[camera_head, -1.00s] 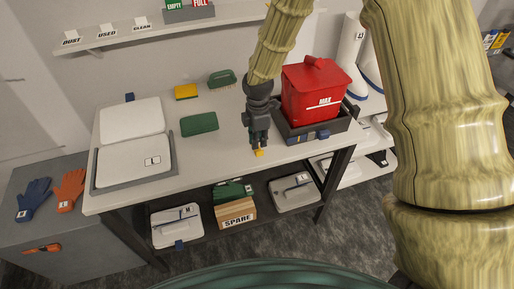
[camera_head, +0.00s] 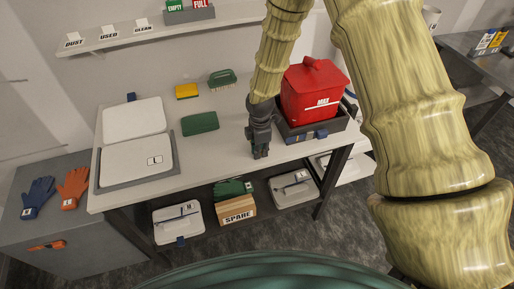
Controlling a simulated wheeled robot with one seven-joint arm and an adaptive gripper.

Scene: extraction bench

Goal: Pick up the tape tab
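My gripper (camera_head: 261,153) points down at the front part of the bench top (camera_head: 225,158), left of the red bin. Its fingers look close together, but I cannot make out whether they are shut or hold anything. The small yellow piece seen at the fingertips earlier, perhaps the tape tab, does not show now; the fingers may hide it. Small blue tabs show on the grey tray under the red bin (camera_head: 321,134) and at the back of the bench (camera_head: 131,97). I cannot tell whether either is a tape tab.
The red bin (camera_head: 312,92) stands in a grey tray (camera_head: 340,124) just right of my gripper. A green block (camera_head: 200,123), a yellow sponge (camera_head: 187,91) and a green brush (camera_head: 222,78) lie left. Below is a shelf.

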